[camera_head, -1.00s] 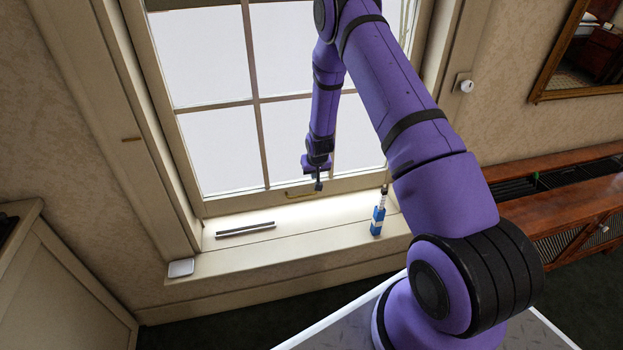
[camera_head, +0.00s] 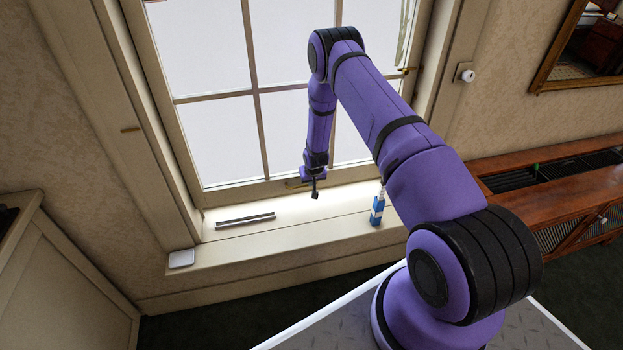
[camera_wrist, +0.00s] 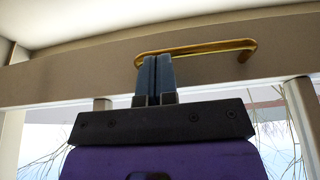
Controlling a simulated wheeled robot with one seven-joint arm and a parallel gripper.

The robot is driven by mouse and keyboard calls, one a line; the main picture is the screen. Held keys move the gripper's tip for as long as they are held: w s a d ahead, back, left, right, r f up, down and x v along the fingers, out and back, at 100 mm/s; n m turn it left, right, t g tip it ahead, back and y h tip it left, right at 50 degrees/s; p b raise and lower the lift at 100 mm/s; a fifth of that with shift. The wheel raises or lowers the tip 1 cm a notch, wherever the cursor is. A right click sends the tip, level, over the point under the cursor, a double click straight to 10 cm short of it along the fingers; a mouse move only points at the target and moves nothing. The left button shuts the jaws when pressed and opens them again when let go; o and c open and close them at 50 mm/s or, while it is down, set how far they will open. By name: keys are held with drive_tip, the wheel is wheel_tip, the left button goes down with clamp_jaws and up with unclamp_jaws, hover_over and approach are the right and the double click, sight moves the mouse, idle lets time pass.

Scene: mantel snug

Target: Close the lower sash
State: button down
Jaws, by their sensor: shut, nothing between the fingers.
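The lower sash (camera_head: 232,196) is a cream-framed window with several panes above the sill. Whether a gap lies under its bottom rail, I cannot tell. A brass pull handle (camera_wrist: 200,48) is fixed to this rail, and in the head view it (camera_head: 293,184) shows just left of my gripper. My gripper (camera_head: 315,196) is shut and empty, in front of the rail near the handle. In the wrist view the closed fingertips (camera_wrist: 155,60) overlap the handle's left part; whether they touch it is unclear.
On the sill (camera_head: 290,232) lie a grey bar (camera_head: 245,220) at left and a blue bottle (camera_head: 377,211) right of my gripper. A white square item (camera_head: 181,258) sits at the left end. A wooden cabinet (camera_head: 560,205) stands at right.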

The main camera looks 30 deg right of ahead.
drive_tip(key=shift+f, duration=0.1)
wheel_tip(320, 180, down, 10)
drive_tip(key=shift+r, duration=0.15)
drive_tip(key=shift+s+f, duration=0.15)
drive_tip(key=shift+f, duration=0.25)
idle(0.3)
